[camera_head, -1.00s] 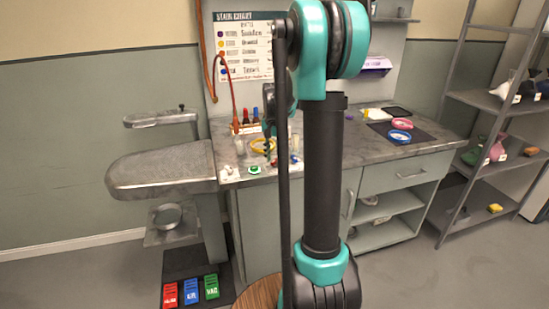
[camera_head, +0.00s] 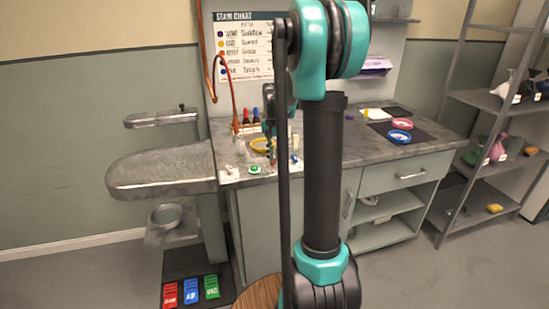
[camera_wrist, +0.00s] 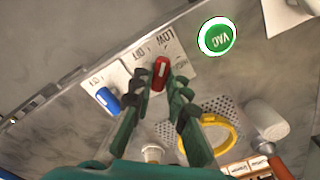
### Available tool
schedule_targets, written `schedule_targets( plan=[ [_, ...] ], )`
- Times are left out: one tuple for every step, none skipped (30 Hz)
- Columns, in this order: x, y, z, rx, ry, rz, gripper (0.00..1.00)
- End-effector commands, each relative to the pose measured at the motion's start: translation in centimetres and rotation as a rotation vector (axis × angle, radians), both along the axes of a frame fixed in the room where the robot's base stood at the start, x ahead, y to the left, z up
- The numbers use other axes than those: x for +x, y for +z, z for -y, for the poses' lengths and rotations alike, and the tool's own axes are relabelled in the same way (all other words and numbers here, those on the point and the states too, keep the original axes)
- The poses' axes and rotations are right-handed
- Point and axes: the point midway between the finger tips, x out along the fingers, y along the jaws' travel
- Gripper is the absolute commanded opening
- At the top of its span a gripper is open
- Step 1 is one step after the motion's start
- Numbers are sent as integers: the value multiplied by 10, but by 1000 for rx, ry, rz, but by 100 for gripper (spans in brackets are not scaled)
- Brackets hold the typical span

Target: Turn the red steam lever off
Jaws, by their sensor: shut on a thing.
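The red steam lever (camera_wrist: 160,72) stands on a white plate (camera_wrist: 178,66) on the counter in the wrist view. The plate carries printed words, one reading LOW; which mark the lever points to is not clear. My gripper (camera_wrist: 158,87) has a finger on each side of the lever and is shut on it. In the head view my gripper (camera_head: 271,150) is low over the counter, partly hidden behind my arm, and the lever cannot be made out there.
A blue lever (camera_wrist: 108,100) is left of the red one. A green VAC button (camera_wrist: 218,37), a yellow ring (camera_wrist: 232,128) and a white-headed tool (camera_wrist: 266,120) lie near. A pressing board (camera_head: 160,170) stands left of the counter (camera_head: 405,150); coloured pedals (camera_head: 191,291) are on the floor.

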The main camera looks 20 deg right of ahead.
Motion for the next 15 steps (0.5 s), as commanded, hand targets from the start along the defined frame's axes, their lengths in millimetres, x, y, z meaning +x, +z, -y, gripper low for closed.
schedule_targets(
  plan=[
    [0, 0, 0, 0, 19, 0, 0],
    [0, 0, 0, 0, 33, 0, 0],
    [0, 0, 0, 0, 56, 0, 0],
    [0, 0, 0, 0, 75, 0, 0],
    [0, 0, 0, 0, 94, 0, 0],
    [0, 0, 0, 0, 124, 0, 0],
    [0, 0, 0, 0, 147, 0, 0],
    [0, 0, 0, 0, 172, 0, 0],
    [0, 0, 0, 0, 206, 0, 0],
    [0, 0, 0, 0, 231, 0, 0],
    [0, 0, 0, 0, 257, 0, 0],
    [0, 0, 0, 0, 293, 0, 0],
    [0, 0, 0, 0, 319, 0, 0],
    [0, 0, 0, 0, 345, 0, 0],
    [0, 0, 0, 0, 379, 0, 0]
  ],
)
